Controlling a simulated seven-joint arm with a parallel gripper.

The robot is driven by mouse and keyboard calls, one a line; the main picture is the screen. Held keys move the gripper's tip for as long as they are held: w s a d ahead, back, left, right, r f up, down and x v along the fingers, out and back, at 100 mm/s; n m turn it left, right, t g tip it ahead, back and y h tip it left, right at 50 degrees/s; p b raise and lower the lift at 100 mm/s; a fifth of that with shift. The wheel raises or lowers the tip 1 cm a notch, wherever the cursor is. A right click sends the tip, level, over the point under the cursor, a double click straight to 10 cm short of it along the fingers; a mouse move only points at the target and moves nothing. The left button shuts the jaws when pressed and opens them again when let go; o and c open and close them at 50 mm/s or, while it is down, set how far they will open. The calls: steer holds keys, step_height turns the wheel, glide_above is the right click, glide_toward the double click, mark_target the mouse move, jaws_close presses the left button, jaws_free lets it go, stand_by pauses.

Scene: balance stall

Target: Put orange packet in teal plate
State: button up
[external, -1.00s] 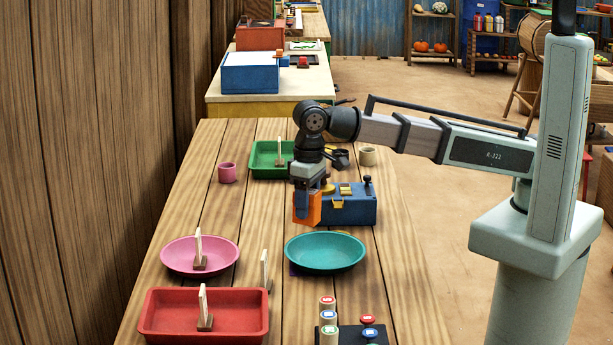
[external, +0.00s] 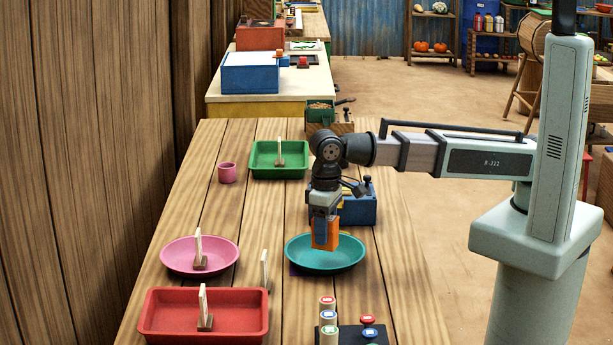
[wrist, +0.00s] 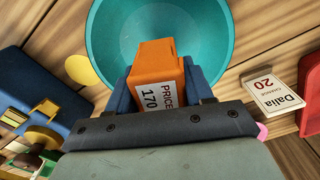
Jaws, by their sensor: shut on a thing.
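The orange packet (external: 325,234) is held in my gripper (external: 325,221), which is shut on it. In the wrist view the orange packet (wrist: 158,75) sits between the jaws, with a white label reading "PRICE 170". The teal plate (external: 325,262) stands on the wooden table, and the packet is over its back part in the external view. In the wrist view the teal plate (wrist: 108,42) lies behind and below the packet. I cannot tell exactly how high the packet is above the plate; no contact is visible.
A blue box (external: 358,208) stands just behind the plate. A pink plate (external: 178,254) and a red tray (external: 160,318) are to the left, a green tray (external: 265,162) is behind. Several capped cylinders (external: 328,318) stand in front. A card reading "Dalia" (wrist: 272,94) shows in the wrist view.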

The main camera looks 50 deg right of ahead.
steer(key=shift+f, duration=1.8)
steer(key=shift+f, duration=0.1)
steer(key=o, duration=1.2)
steer(key=shift+c, duration=0.2)
step_height(320, 180, up, 12)
steer(key=shift+r, duration=0.1)
